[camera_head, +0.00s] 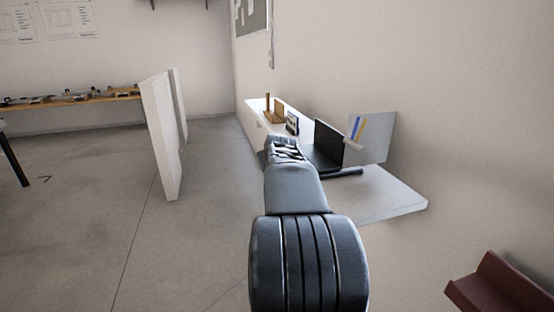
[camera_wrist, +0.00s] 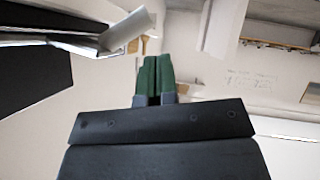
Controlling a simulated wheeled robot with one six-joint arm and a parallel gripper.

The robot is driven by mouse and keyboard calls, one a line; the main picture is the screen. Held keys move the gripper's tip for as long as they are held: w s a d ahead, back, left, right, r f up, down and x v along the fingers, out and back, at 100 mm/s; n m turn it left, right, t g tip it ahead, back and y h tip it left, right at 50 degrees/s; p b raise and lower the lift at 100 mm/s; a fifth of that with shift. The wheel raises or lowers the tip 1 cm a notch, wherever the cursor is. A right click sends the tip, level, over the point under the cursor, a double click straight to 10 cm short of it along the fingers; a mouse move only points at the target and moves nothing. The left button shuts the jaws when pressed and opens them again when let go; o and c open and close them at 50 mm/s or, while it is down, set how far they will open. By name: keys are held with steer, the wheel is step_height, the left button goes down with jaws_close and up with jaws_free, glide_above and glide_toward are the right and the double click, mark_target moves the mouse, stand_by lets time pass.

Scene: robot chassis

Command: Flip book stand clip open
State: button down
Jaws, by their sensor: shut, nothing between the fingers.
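A pale upright panel (camera_head: 374,136) with blue and yellow strips stands on the white wall shelf in the head view; it looks like the book stand. A small light piece (camera_head: 353,144) at its lower left may be the clip, but is too small to be sure. In the wrist view, a light grey flap (camera_wrist: 127,31) sticks out at upper left from the end of a pale edge beside dark panels. My gripper (camera_wrist: 154,60) has green fingertips pressed together with nothing between them, apart from and right of this flap. My arm hides part of the shelf in the head view.
A black upright panel (camera_head: 327,147) stands on the shelf (camera_head: 390,198) left of the pale panel. Small wooden items (camera_head: 279,110) stand farther back. A dark red holder (camera_head: 500,286) is at lower right. White partitions (camera_head: 160,135) stand left, with open floor between.

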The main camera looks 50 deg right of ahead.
steer(key=w+a+v, duration=0.1)
steer(key=v, duration=0.9)
steer(key=shift+a, duration=0.6)
steer(key=shift+r, duration=0.1)
steer(key=s+a+f+n+g+y+p, duration=0.1)
steer(key=s+a+n+g+y+p, duration=0.1)
steer(key=a+p, duration=0.6)
steer(key=s+a+f+n+g+y+p, duration=0.2)
steer(key=s+a+y+p, duration=0.3)
steer(key=a, duration=1.5)
steer(key=g+p, duration=0.1)
steer(key=p, duration=0.2)
steer(key=shift+s+f+n, duration=0.25)
steer(key=shift+s+n, duration=0.05)
steer(key=shift+s, duration=0.05)
steer(key=shift+a+y, duration=0.15)
steer(key=shift+y, duration=0.15)
